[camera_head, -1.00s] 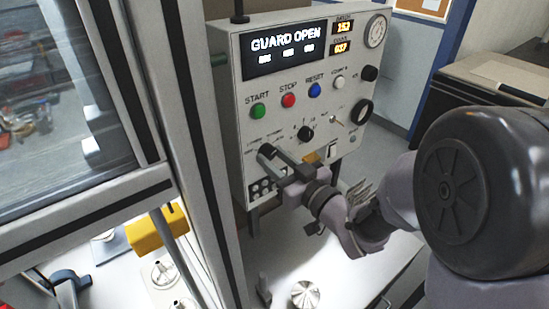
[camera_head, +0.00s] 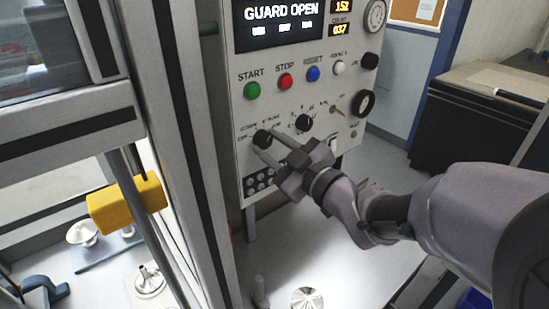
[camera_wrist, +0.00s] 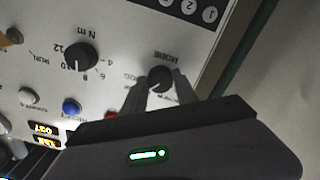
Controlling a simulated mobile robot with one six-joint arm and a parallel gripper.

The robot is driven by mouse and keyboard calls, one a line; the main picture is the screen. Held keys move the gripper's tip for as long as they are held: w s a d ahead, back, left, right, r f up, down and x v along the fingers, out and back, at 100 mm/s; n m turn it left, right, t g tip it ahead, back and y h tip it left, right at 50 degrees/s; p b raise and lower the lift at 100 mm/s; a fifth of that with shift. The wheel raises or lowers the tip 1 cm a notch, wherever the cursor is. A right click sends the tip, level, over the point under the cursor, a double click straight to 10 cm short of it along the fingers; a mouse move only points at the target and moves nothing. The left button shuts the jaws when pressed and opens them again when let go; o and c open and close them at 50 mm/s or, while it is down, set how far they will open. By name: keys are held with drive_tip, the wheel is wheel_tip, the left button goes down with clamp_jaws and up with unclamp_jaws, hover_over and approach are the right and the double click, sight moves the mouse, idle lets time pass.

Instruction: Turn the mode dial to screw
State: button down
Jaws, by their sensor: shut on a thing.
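The mode dial (camera_head: 262,138) is a small black knob at the lower left of the grey control panel. It also shows in the wrist view (camera_wrist: 159,78), beside the printed word MODE. My gripper (camera_wrist: 158,84) has one finger on each side of the knob and is shut on it. In the head view my gripper (camera_head: 267,146) reaches the dial from the lower right. Small labels ring the dial, but they are too small and partly covered to read surely. I cannot tell which label the dial points at.
A second black dial (camera_head: 304,122), marked Nm in the wrist view, sits right of the mode dial. Green START (camera_head: 252,91), red STOP (camera_head: 285,81) and blue buttons (camera_head: 313,73) are above. The display (camera_head: 279,26) reads GUARD OPEN. A framed enclosure post stands close at left.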

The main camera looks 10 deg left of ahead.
drive_tip(key=n+b, duration=0.6)
drive_tip(key=b, duration=0.1)
drive_tip(key=shift+f, duration=0.15)
drive_tip(key=n+b, duration=0.4)
drive_tip(key=n, duration=0.1)
drive_tip(key=shift+r, duration=0.2)
drive_tip(key=shift+r+n+b, duration=0.1)
drive_tip(key=shift+n+b, duration=0.3)
drive_tip(key=c, duration=0.9)
unclamp_jaws()
drive_tip(key=shift+c, duration=0.2)
